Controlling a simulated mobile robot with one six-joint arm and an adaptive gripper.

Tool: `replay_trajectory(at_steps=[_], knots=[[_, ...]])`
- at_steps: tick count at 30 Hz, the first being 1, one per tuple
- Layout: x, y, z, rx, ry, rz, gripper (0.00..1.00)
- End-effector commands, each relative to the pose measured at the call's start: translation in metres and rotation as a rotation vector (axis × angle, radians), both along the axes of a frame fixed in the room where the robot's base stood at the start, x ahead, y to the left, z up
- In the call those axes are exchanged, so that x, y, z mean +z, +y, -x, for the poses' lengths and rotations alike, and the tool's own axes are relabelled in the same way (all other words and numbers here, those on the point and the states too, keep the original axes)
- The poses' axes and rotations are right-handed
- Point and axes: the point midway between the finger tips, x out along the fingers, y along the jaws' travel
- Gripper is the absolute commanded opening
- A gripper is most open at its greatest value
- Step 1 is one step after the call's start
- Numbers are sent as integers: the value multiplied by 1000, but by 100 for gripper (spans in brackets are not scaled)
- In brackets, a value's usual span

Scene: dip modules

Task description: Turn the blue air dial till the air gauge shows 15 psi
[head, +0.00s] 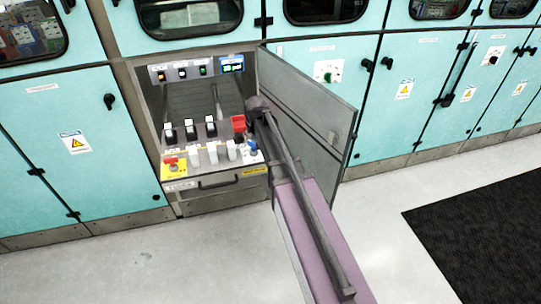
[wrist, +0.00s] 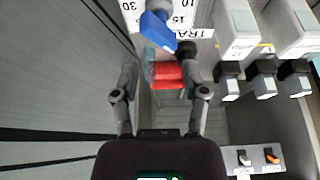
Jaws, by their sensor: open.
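The blue air dial (wrist: 158,30) is a blue pointer knob on a white plate with printed numbers 30, 15 and 10 around it, at the top of the wrist view. In the head view the dial (head: 252,146) is at the front right of the sloped control panel. My gripper (wrist: 163,78) is open, its two fingers spread below the dial in the wrist view and apart from it. In the head view the arm's end hides the fingers. I cannot tell which readout is the air gauge; a lit blue-green display (head: 232,63) is too small to read.
A red part (wrist: 168,74) shows between my fingers; it stands behind the dial in the head view (head: 239,124). White switches (wrist: 236,28) and black-and-grey switches (wrist: 228,80) sit to the right. An open grey door (head: 310,110) stands right of the panel, close to my arm.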

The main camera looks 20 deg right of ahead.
Motion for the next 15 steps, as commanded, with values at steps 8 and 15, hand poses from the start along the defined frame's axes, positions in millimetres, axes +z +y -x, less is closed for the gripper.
replay_trajectory(at_steps=[8,15], knots=[[28,0,11,0,0,0,57],[48,0,19,0,0,0,57]])
